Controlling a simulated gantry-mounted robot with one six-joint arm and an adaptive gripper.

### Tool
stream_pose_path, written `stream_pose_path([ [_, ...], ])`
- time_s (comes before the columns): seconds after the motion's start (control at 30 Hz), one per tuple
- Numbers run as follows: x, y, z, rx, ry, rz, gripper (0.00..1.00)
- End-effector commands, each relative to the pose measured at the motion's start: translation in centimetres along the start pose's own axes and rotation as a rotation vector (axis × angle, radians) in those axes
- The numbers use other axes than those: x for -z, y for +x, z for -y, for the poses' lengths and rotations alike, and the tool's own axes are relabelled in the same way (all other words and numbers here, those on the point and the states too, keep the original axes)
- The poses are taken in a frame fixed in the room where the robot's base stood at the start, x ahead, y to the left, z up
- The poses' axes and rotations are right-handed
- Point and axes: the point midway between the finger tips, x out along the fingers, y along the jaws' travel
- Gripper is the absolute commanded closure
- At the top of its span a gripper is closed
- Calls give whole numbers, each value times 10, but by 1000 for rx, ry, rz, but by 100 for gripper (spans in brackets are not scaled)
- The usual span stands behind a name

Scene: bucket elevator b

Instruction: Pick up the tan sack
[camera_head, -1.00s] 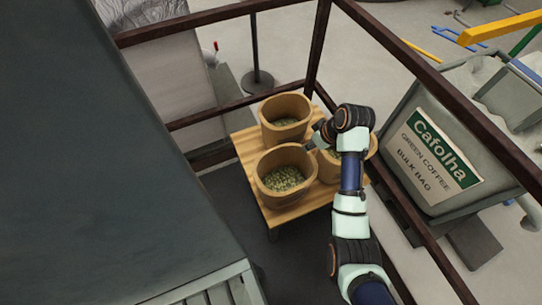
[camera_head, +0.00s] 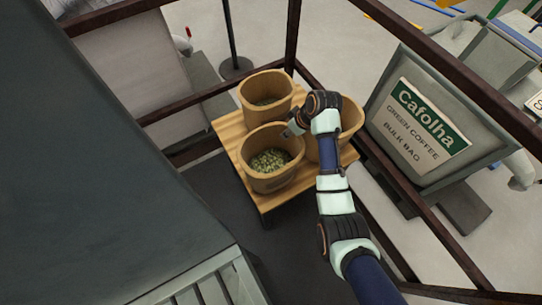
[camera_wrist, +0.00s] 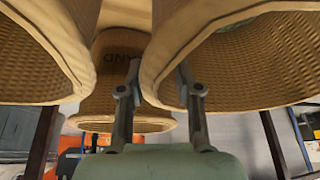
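Three open-topped tan sacks stand upright on a wooden slatted stand (camera_head: 232,152): a front sack (camera_head: 268,180) with greenish beans inside, a back sack (camera_head: 262,116), and a right sack (camera_head: 350,120) partly hidden by my arm. My gripper (camera_head: 288,133) is at the right-hand rim of the front sack; its fingertips are hard to make out there. In the wrist view, my gripper (camera_wrist: 158,85) has its two fingers apart, with the rim of the sack on the right (camera_wrist: 215,50) passing between them. Two other sacks show at the left (camera_wrist: 45,45) and middle (camera_wrist: 122,65).
Dark brown rails (camera_head: 292,38) run behind and right of the stand. A large grey panel (camera_head: 90,170) fills the left. Dark floor (camera_head: 225,210) lies open in front of the stand.

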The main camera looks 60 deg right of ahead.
Motion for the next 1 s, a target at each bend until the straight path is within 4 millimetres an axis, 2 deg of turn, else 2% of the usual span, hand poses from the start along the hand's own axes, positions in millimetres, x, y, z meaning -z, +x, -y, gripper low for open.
stream_pose_path([
  [0.03,0,-1,0,0,0,0,66],
  [0.23,0,-1,0,0,0,0,100],
  [0.8,2,-3,0,-1,0,-3,100],
  [0.9,4,-9,0,-1,-1,-3,100],
  [1.0,11,-24,0,-3,-1,-5,100],
])
